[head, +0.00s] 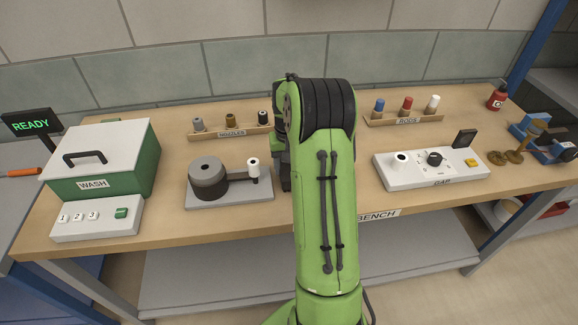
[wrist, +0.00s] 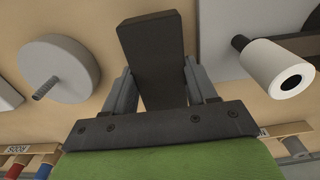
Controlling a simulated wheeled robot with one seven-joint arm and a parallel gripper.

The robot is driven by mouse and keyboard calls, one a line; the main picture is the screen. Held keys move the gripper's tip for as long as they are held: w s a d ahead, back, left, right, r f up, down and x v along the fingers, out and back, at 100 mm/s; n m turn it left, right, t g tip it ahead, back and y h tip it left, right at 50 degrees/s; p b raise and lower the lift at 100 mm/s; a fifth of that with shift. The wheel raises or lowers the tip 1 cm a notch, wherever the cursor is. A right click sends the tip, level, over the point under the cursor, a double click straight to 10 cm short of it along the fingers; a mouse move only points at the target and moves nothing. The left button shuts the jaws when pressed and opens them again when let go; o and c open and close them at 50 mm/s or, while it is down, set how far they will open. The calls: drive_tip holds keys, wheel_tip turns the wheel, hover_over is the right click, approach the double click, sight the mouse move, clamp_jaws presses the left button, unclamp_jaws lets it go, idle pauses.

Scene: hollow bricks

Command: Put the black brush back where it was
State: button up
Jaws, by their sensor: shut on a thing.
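In the wrist view, my gripper (wrist: 158,85) is shut on the black brush (wrist: 155,48), which shows as a plain dark block between the two grey fingers. No bristles can be made out. The brush is over the wooden bench, between a grey disc with a threaded stud and a grey plate. I cannot tell whether it touches the bench. In the head view my green arm hides the brush and nearly all of the gripper.
The grey disc (wrist: 62,75) is close on the wrist view's left. A white roll (wrist: 275,75) is close on the right; it also stands on the grey plate (head: 230,195) in the head view. The white CAP unit (head: 430,175) and green WASH box (head: 105,160) flank my arm.

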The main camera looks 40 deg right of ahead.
drive_tip(key=shift+r, duration=0.1)
drive_tip(key=o, duration=1.1)
wheel_tip(320, 180, up, 12)
drive_tip(key=p, duration=0.3)
drive_tip(key=s+a+r+n+t, duration=0.1)
drive_tip(key=a+r+n, duration=0.1)
drive_tip(key=a+r, duration=0.4)
drive_tip(key=s+a+r+n+t+h, duration=0.1)
drive_tip(key=s+a+r, duration=0.15)
drive_tip(key=a, duration=0.35)
drive_tip(key=s+a+r+n+t, duration=0.1)
drive_tip(key=s+a, duration=0.3)
drive_tip(key=a, duration=0.1)
drive_tip(key=s+a+n+t, duration=0.1)
drive_tip(key=s+a, duration=0.2)
drive_tip(key=s, duration=0.1)
drive_tip(key=s+a+f+n, duration=0.1)
drive_tip(key=s+a, duration=0.2)
drive_tip(key=s, duration=0.1)
drive_tip(key=s+a+f+t+y, duration=0.1)
drive_tip(key=s+a, duration=0.2)
drive_tip(key=s, duration=0.1)
drive_tip(key=shift+s+a+f+n+t, duration=0.15)
drive_tip(key=shift+s+f+n+t, duration=0.15)
drive_tip(key=shift+n, duration=0.1)
